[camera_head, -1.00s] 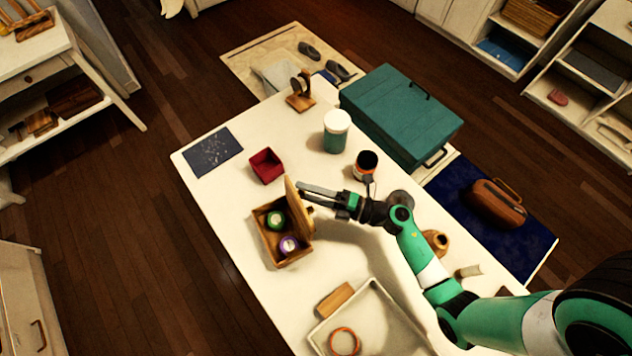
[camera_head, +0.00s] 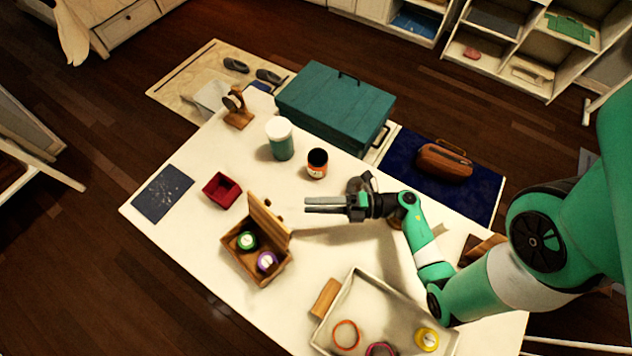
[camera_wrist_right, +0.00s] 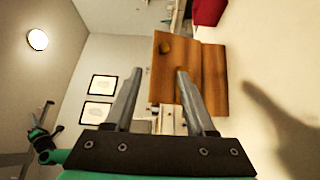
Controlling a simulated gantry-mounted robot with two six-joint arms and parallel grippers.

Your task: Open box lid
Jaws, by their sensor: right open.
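A small wooden box (camera_head: 249,266) stands on the white table, with green and purple round items inside. Its hinged lid (camera_head: 268,222) stands raised, roughly upright, along the box's right-hand side. My right gripper (camera_head: 308,205) is open and empty, just to the right of the lid and apart from it in the head view. In the right wrist view, the lid (camera_wrist_right: 212,82) shows as a wooden panel with a small knob beyond the two spread fingers (camera_wrist_right: 158,82).
A red open box (camera_head: 222,190), a teal jar (camera_head: 280,140) and a dark cup with an orange band (camera_head: 317,164) stand behind. A white tray (camera_head: 352,282) and a wooden block (camera_head: 325,298) lie in front. A teal case (camera_head: 336,105) is beyond the table.

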